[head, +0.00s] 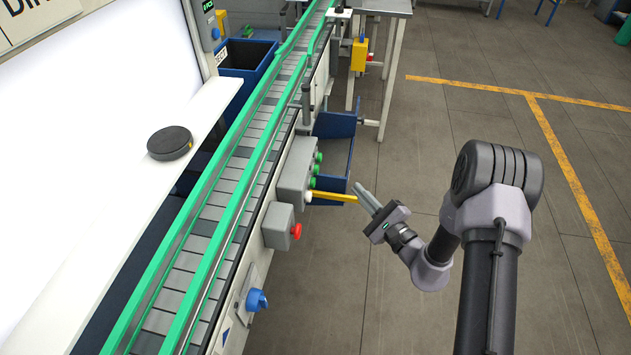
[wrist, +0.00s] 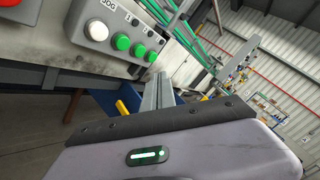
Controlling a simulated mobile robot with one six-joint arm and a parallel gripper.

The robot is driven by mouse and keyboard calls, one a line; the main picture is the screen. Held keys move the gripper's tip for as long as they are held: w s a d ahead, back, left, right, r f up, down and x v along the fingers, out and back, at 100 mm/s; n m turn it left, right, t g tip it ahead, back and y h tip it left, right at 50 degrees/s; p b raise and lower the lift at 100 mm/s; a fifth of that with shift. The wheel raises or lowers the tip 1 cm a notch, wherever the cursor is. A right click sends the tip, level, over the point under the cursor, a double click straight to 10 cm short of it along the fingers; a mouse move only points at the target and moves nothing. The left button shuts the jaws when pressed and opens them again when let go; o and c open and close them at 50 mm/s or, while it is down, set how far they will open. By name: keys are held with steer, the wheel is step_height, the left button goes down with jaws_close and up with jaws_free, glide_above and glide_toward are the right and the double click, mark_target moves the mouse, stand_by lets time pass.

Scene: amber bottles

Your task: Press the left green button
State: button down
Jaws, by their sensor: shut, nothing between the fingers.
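A grey control box (head: 293,166) on the conveyor's side carries a white button (head: 309,197) and a row of three green buttons. The green button closest to the white one (head: 313,183) is the leftmost green in the wrist view (wrist: 121,42). The middle green button (wrist: 139,50) and the far one (wrist: 151,57) follow to its right. My gripper (head: 361,190) is shut and empty, apart from the box, to the right of the buttons. In the wrist view its fingers (wrist: 159,82) point below and right of the row. No button is touched.
A red stop button (head: 296,231) on a grey box and a blue knob (head: 257,300) sit nearer along the conveyor (head: 206,215). A blue bin (head: 335,124) with a yellow bar (head: 335,197) nearby lies beyond my gripper. Open floor is to the right.

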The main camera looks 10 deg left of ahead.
mark_target(312, 183)
steer(key=a, duration=0.7)
steer(key=shift+w+a+p, duration=0.2)
steer(key=shift+a+p, duration=0.2)
stand_by(1.6)
steer(key=shift+a, duration=0.4)
